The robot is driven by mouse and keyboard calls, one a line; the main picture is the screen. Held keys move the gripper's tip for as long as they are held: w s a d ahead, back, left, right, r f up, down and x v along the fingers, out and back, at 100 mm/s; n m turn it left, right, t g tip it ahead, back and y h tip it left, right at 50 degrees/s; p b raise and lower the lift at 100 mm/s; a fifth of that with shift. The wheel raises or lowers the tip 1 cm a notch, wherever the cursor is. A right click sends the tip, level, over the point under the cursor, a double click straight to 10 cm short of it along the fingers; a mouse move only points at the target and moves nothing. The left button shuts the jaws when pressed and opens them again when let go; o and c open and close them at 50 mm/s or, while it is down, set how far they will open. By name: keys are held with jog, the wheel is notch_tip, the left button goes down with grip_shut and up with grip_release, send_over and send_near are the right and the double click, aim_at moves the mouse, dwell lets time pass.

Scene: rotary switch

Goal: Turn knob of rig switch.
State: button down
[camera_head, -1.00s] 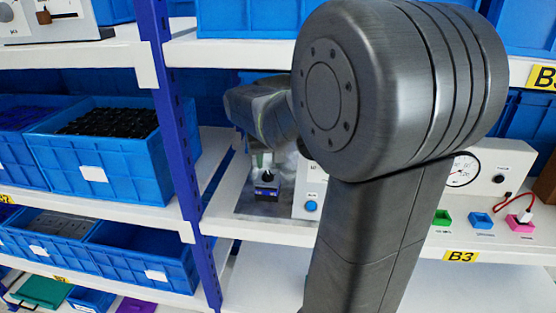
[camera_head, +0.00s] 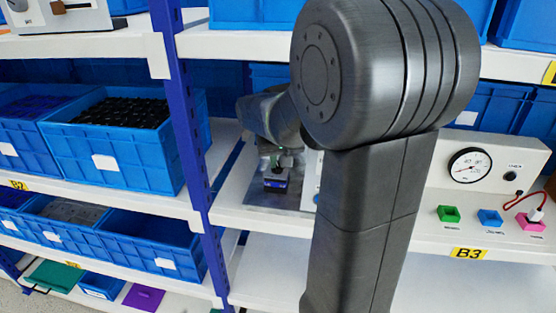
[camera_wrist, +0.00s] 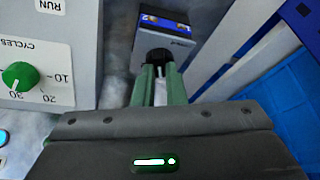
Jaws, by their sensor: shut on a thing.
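My gripper is shut on the knob from above. In the head view my gripper (camera_head: 277,163) looks small and partly hidden, right over the switch. The knob's exact pointing direction is covered by the fingers.
A white panel with a green CYCLES dial (camera_wrist: 18,76) stands close beside my gripper. A blue shelf post (camera_head: 190,150) and blue bins (camera_head: 125,150) are to the left. A gauge panel (camera_head: 480,170) with coloured blocks is to the right.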

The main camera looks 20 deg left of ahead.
jog(key=m+b, duration=0.1)
jog(key=m+h+b, duration=0.1)
jog(key=shift+a+f+m, duration=0.15)
jog(key=shift+m, duration=0.25)
jog(key=shift+m+h+b, duration=0.3)
jog(key=shift+m+h, duration=0.1)
jog(key=shift+m, duration=0.4)
jog(key=c, duration=1.5)
grip_release()
jog(key=shift+s, duration=0.1)
